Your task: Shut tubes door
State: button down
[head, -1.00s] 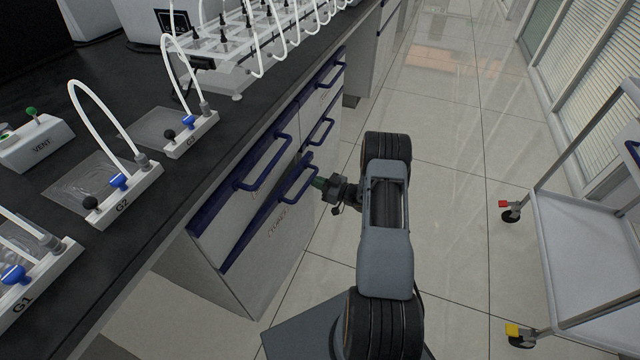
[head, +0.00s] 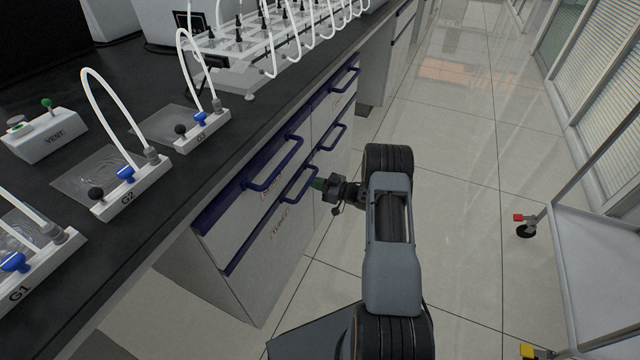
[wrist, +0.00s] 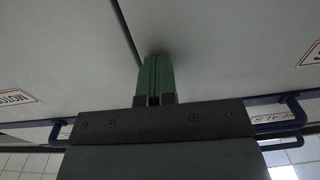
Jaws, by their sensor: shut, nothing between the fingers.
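My gripper (head: 320,184) is shut and empty, with green fingertips (wrist: 155,75) that point at the cabinet front. In the wrist view the tips meet or nearly meet a pale panel beside a dark seam between two fronts; whether they touch is unclear. In the head view the tips are at the right end of a lower front (head: 262,262) with a blue handle (head: 300,184). Its small label is too small to read, so I cannot tell whether it is the tubes door. This front looks about flush with its neighbours; a thin blue edge shows along its top.
Blue handles (head: 275,163) stick out from the fronts. A wheeled cart (head: 605,250) stands at the right. Tiled floor lies clear between.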

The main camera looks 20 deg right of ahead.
jog(key=p+v, duration=0.2)
jog(key=v, duration=1.2)
jog(key=w+r+m+h+p, duration=0.1)
jog(key=w+r+h+p, duration=0.35)
jog(key=r, duration=0.65)
jog(key=w+r+m+h+p, duration=0.1)
jog(key=w+r+h+p, duration=0.35)
jog(key=r, duration=0.55)
jog(key=s+a+r+m+g+h+p, duration=0.1)
jog(key=s+a+r+m+h+p, duration=0.2)
jog(key=r, duration=0.6)
jog(key=r+h+p, duration=0.2)
jog(key=r+p, duration=0.3)
jog(key=r, duration=0.3)
jog(key=s+a+r+m+g+p, duration=0.1)
jog(key=s+a+r+p, duration=0.3)
jog(key=s, duration=0.5)
jog(key=s+a+r+m+g+p, duration=0.1)
jog(key=s+a+r+g+p, duration=0.3)
jog(key=s+a+r, duration=0.2)
jog(key=s+a+r+m+g+y+p, duration=0.1)
jog(key=s+a+r+g+p, duration=0.2)
jog(key=s+a+r, duration=0.3)
jog(key=s+p, duration=0.1)
jog(key=s, duration=0.4)
jog(key=shift+s+m, duration=0.35)
jog(key=shift+m, duration=0.05)
